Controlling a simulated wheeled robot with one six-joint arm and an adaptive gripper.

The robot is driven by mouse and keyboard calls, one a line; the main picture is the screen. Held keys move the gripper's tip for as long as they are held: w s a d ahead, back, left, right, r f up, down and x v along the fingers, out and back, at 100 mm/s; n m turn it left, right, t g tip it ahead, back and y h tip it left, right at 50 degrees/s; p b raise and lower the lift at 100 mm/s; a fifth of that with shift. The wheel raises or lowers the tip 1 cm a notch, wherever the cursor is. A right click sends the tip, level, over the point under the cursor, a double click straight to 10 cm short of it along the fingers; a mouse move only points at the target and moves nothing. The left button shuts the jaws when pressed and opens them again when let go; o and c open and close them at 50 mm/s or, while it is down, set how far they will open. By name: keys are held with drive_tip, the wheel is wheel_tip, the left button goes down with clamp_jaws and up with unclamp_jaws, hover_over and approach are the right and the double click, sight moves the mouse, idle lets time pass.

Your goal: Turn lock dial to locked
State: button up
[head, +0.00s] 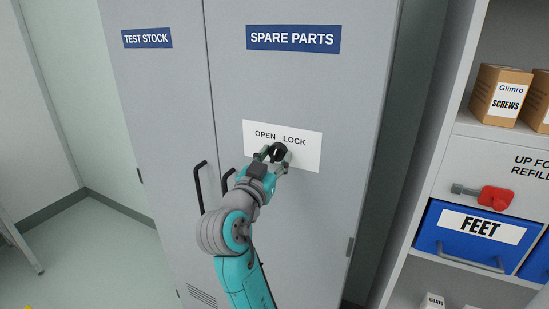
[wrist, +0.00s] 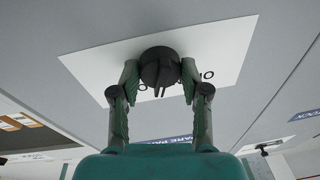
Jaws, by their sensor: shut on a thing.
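The black lock dial (head: 278,150) sits on a white plate (head: 306,157) marked OPEN at left and LOCK at right. The plate is on the right door of a grey cabinet, under the SPARE PARTS sign. My gripper (head: 275,156) is shut on the dial, one finger on each side. The wrist view shows the dial (wrist: 160,66) between my two fingertips (wrist: 159,79), with a ridge on its face pointing down in that picture. My fingers hide part of the lettering there, and I cannot tell which word the dial points to.
Two black door handles (head: 200,187) stand out left of my arm.

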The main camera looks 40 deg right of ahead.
drive_tip(key=m+g, duration=0.1)
drive_tip(key=m, duration=0.4)
drive_tip(key=shift+w+m, duration=0.1)
drive_tip(key=shift+m, duration=0.3)
drive_tip(key=shift+h, duration=0.3)
drive_tip(key=o, duration=1.1)
drive_tip(key=shift+o, duration=0.2)
drive_tip(key=v, duration=1.2)
drive_tip(key=shift+w, duration=0.1)
